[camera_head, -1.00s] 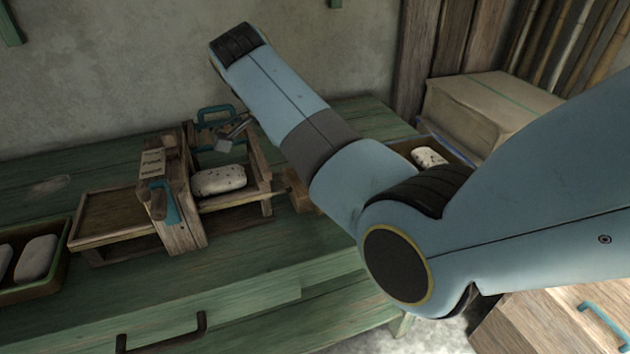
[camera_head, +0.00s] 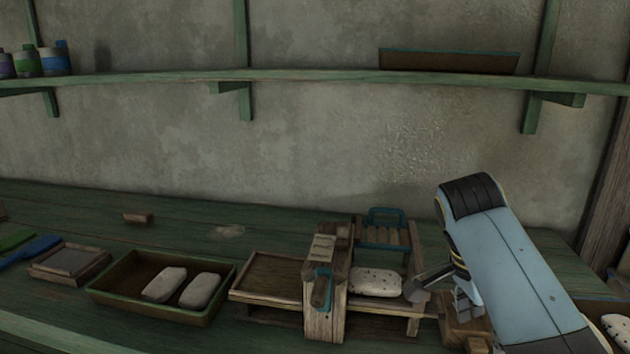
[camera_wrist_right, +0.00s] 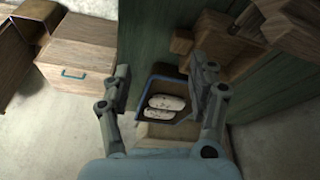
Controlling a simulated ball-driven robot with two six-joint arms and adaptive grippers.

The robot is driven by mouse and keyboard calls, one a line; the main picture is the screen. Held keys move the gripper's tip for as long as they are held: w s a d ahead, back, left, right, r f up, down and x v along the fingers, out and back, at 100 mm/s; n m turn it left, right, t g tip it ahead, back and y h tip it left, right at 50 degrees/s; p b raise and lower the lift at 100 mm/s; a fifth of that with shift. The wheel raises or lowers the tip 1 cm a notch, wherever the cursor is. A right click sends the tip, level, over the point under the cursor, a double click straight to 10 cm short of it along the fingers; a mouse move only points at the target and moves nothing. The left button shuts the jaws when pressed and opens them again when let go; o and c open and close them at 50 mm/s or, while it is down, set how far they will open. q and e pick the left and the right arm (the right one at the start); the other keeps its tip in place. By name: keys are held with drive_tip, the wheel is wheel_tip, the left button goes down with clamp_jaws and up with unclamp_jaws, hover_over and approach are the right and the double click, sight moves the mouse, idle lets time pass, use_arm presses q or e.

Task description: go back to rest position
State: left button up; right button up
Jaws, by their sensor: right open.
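My right gripper (camera_head: 445,290) is at the right end of the wooden loom (camera_head: 325,290), beside its right part, with my blue right arm running off to the lower right. In the right wrist view the two fingers of the right gripper (camera_wrist_right: 163,90) stand wide apart with nothing between them. Below and beyond them is a blue-rimmed tray (camera_wrist_right: 152,88) with white speckled pieces (camera_wrist_right: 167,102) in it. A white speckled piece (camera_head: 375,282) lies on the loom's right side. My left gripper is in no view.
A green-rimmed tray (camera_head: 110,291) with two white pieces stands left of the loom on the green table (camera_head: 185,215). A shelf (camera_head: 310,75) runs along the wall above. A wooden cabinet (camera_wrist_right: 85,72) with a blue handle shows in the right wrist view.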

drive_tip(key=s+f+n, duration=0.1)
drive_tip(key=s+d+n, duration=0.1)
drive_tip(key=s, duration=0.1)
drive_tip(key=s+f+n, duration=0.1)
drive_tip(key=s, duration=0.1)
drive_tip(key=shift+s+d+f+t, duration=0.2)
drive_tip(key=shift+f+t, duration=0.1)
drive_tip(key=shift+f, duration=0.05)
drive_tip(key=s+a+r+n+t+y, duration=0.1)
drive_tip(key=s+r+n+t+y, duration=0.1)
drive_tip(key=s+n, duration=0.6)
drive_tip(key=s+a+r+n+t+y, duration=0.1)
drive_tip(key=s+r+n, duration=0.1)
drive_tip(key=s+n, duration=0.65)
wheel_tip(320, 180, down, 27)
drive_tip(key=s+d+m+g+b, duration=0.1)
drive_tip(key=s+d+m+b, duration=0.1)
drive_tip(key=s+d, duration=0.1)
drive_tip(key=s+f+g+b, duration=0.1)
drive_tip(key=s+f+b, duration=0.1)
drive_tip(key=s+f, duration=1.6)
drive_tip(key=shift+s+d+f, duration=0.25)
drive_tip(key=shift+d+f, duration=0.1)
drive_tip(key=shift+f, duration=0.3)
drive_tip(key=shift+g, duration=0.3)
